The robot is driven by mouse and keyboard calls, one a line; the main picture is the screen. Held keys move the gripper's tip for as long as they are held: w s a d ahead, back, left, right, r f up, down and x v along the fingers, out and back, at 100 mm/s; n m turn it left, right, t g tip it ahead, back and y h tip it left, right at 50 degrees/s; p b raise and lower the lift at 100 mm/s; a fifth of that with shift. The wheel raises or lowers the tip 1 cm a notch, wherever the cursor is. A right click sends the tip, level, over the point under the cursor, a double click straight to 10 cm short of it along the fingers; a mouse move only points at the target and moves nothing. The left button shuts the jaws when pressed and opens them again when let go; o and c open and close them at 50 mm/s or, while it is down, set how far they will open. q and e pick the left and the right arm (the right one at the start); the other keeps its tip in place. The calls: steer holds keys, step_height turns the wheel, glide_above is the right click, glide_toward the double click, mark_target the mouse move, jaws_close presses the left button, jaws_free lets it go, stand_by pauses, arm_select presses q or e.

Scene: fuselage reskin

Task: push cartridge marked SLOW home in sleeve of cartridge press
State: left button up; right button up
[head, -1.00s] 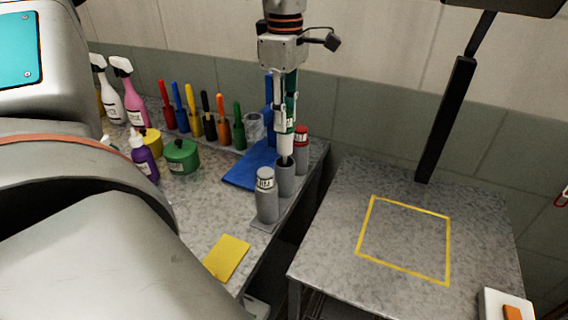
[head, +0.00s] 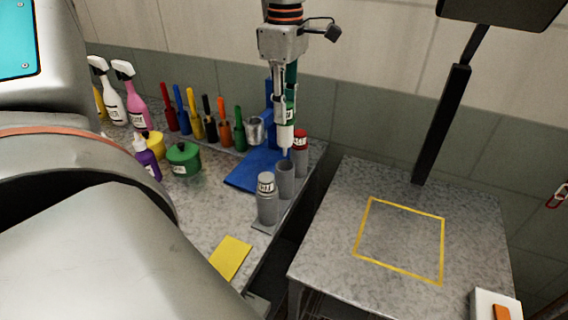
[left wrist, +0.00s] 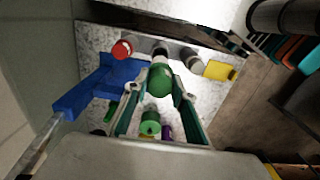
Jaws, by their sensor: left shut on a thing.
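My left gripper (head: 285,100) points down above the bench and is shut on a white cartridge (head: 285,136) with a green part and a narrow pale tip. Its label is too small to read. In the left wrist view the green end of the cartridge (left wrist: 160,80) shows between the fingers (left wrist: 158,100). Just below the tip is the open grey sleeve (head: 285,180), the middle one of a row. The tip appears above its mouth and apart from it. A grey-capped cylinder (head: 266,200) stands in front and a red-capped one (head: 300,153) behind. My right gripper is not in view.
A blue stand (head: 250,172) is close behind the sleeves. Green pot (head: 183,158), purple bottle (head: 147,160), spray bottles (head: 130,95) and coloured tools in holders stand left. A yellow sheet (head: 230,258) lies in front. The right table (head: 400,240) is clear inside its yellow outline.

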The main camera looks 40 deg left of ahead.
arm_select(q)
steer(key=shift+r, duration=0.15)
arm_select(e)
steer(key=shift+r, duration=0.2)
arm_select(q)
steer(key=shift+w+a+r, duration=0.1)
steer(key=shift+a+r, duration=0.1)
steer(key=shift+a, duration=0.05)
steer(key=w+a+r+p, duration=0.1)
steer(key=a+r+p, duration=0.1)
steer(key=a+r, duration=0.7)
steer(key=a, duration=0.3)
steer(key=shift+w, duration=0.3)
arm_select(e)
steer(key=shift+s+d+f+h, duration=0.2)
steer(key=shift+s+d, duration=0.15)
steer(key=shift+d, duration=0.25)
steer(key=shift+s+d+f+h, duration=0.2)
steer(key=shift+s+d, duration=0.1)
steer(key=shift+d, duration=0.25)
arm_select(q)
step_height(320, 180, down, 5)
steer(key=shift+b, duration=0.5)
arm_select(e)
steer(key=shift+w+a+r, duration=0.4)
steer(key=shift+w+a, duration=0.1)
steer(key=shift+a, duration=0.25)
